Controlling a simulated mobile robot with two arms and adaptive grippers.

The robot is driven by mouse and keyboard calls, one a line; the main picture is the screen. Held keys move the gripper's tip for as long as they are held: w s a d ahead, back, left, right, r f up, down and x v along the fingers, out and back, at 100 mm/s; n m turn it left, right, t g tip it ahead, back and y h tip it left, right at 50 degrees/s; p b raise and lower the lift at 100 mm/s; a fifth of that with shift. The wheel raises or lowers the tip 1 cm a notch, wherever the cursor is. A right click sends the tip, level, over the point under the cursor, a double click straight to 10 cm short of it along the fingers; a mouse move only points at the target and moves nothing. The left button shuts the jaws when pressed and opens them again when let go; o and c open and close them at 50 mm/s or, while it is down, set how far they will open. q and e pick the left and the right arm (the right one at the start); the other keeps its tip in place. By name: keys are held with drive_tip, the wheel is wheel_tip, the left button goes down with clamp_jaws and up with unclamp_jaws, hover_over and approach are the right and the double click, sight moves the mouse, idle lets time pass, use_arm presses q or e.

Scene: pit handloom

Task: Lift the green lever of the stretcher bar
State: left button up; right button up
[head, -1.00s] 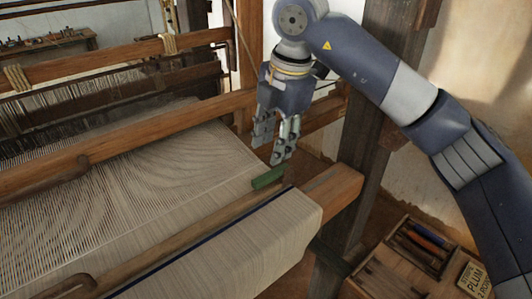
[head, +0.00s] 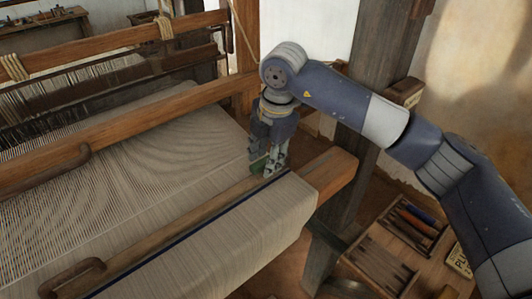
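The green lever (head: 258,166) is at the right end of the woven cloth, partly hidden by my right gripper. My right gripper (head: 267,168) points down over it. Its fingers stand apart at the lever, one on each side as far as I can see. Whether they touch it is hard to tell. A long wooden bar (head: 185,221) runs across the cloth from lower left toward the lever; I take it for the stretcher bar. My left gripper is not in view.
The cloth roll (head: 245,235) lies in front, with the end of a wooden beam (head: 335,171) at its right. Another beam (head: 150,112) crosses behind. A dark post (head: 350,130) stands right. A wooden tool box (head: 385,262) sits below right.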

drive_tip(key=shift+c, duration=0.8)
clamp_jaws()
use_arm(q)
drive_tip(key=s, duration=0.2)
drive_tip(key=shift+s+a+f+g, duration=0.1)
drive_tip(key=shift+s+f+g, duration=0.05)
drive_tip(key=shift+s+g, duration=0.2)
